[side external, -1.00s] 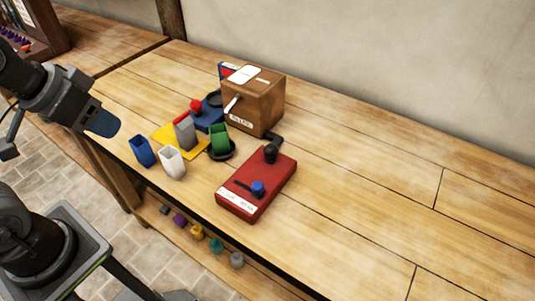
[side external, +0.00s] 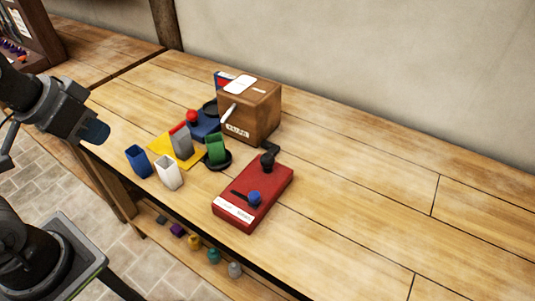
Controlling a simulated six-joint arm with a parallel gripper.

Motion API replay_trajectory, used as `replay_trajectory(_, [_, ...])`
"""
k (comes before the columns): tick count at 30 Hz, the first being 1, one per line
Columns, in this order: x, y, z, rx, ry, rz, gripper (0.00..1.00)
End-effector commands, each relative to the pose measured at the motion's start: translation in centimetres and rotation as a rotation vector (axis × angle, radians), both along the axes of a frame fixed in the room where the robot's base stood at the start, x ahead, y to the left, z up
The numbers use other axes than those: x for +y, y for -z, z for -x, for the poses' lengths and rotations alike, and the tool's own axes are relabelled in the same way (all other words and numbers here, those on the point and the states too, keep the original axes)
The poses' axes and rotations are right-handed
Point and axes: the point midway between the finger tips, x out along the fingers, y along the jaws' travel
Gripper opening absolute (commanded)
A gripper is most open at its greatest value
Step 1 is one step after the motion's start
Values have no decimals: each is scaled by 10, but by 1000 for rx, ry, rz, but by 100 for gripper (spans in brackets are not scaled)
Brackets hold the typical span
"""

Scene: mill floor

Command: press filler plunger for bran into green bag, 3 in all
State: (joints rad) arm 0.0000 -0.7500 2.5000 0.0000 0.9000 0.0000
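The green bag (side external: 216,148) stands upright on a round black dish (side external: 228,164) in the middle of the work area. Behind it is a brown wooden box (side external: 262,112) with a pale lever on its side and a label I cannot read. A blue device with a red ball knob (side external: 193,115) sits to its left. I cannot tell which part is the bran filler plunger. My gripper (side external: 95,131) hangs at the left, apart from all these objects; its fingers are too small and dark to tell open from shut.
A red box (side external: 270,181) with a blue knob and a black knob lies in front right. A blue bag (side external: 138,160) and a white bag (side external: 169,173) stand at left. A grey bag (side external: 181,142) is by a yellow mat (side external: 158,145). The bench's right side is clear.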

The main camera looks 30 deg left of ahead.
Motion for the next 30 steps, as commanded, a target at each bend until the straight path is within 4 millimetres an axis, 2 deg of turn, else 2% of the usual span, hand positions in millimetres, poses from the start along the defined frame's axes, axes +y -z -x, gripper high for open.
replay_trajectory(3, [0, 0, 0, 0, 0, 0, 0])
replay_trajectory(30, [0, 0, 0, 0, 0, 0, 0])
